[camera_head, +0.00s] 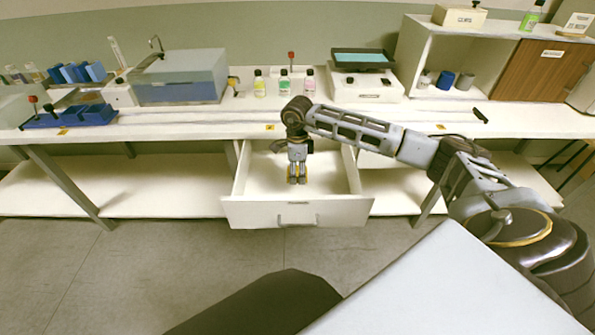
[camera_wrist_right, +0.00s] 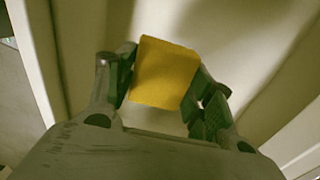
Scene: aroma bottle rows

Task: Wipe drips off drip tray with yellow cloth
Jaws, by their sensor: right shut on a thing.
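The yellow cloth (camera_wrist_right: 163,74) shows in the right wrist view as a small folded block between the two fingers of my right gripper (camera_wrist_right: 165,85). The right gripper is shut on it. In the head view my right gripper (camera_head: 297,178) points down inside the open white drawer (camera_head: 335,212) under the bench; the cloth is mostly hidden there. A drip tray cannot be made out with certainty; a white scale-like device with a dark top plate (camera_head: 362,60) stands on the bench. My left gripper is not in view.
Three small bottles (camera_head: 260,84) stand in a row on the white bench (camera_head: 210,125). A blue-grey box (camera_head: 180,90) and blue racks (camera_head: 72,117) are at left. An open shelf (camera_head: 455,50) with cups is at right. The bench front strip is mostly clear.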

